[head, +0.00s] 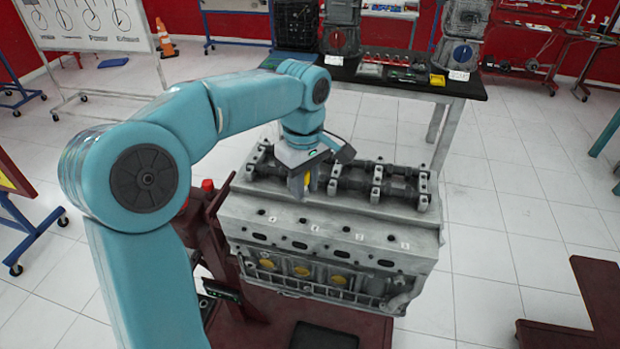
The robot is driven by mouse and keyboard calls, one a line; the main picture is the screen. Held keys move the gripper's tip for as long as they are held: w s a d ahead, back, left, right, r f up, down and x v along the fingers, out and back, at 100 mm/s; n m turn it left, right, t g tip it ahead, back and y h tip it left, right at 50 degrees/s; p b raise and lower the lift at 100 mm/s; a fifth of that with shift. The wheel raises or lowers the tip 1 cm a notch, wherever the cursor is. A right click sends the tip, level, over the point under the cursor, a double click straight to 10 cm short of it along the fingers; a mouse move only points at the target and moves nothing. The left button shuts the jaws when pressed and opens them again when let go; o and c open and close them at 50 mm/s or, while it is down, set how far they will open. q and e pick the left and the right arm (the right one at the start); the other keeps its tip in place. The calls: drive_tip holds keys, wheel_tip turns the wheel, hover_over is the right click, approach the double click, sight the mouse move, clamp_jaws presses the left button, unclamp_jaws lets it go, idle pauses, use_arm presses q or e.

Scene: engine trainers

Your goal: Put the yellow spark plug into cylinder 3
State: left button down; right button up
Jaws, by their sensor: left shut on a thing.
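The grey engine block (330,250) stands on a dark red stand, with a row of several small dark holes and tiny white labels along its upper face. The labels are too small to read surely, so I cannot tell which hole is cylinder 3. My left gripper (303,190) points down over the left half of the engine, behind the row of holes. It is shut on the yellow spark plug (308,182), of which only a small yellow part shows between the fingers. Whether the plug's lower end touches the engine is hidden. My right gripper is out of view.
Camshafts (375,182) with raised caps run along the engine's top, close to the gripper. A black workbench (400,86) with parts stands behind. A whiteboard (90,22) is at the back left. A dark red frame (590,300) is at the right. White floor lies open around.

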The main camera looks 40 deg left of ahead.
use_arm(q)
drive_tip(key=f+b, duration=0.1)
drive_tip(key=f, duration=0.2)
drive_tip(key=f+b, duration=0.1)
drive_tip(key=shift+s+d+f+b, duration=0.1)
drive_tip(key=shift+s+f+b, duration=0.15)
drive_tip(key=shift+s+b, duration=0.1)
drive_tip(key=shift+s+f, duration=0.1)
drive_tip(key=shift+f, duration=0.05)
drive_tip(key=shift+s+d, duration=0.3)
drive_tip(key=shift+w+a+f, duration=0.1)
drive_tip(key=shift+w+a, duration=0.15)
drive_tip(key=shift+w, duration=0.15)
drive_tip(key=shift+s+d+r, duration=0.3)
drive_tip(key=shift+s, duration=0.1)
drive_tip(key=shift+w+a+f, duration=0.2)
drive_tip(key=shift+w+f, duration=0.05)
drive_tip(key=shift+w, duration=0.05)
drive_tip(key=shift+s+d+f, duration=0.1)
drive_tip(key=shift+f, duration=0.05)
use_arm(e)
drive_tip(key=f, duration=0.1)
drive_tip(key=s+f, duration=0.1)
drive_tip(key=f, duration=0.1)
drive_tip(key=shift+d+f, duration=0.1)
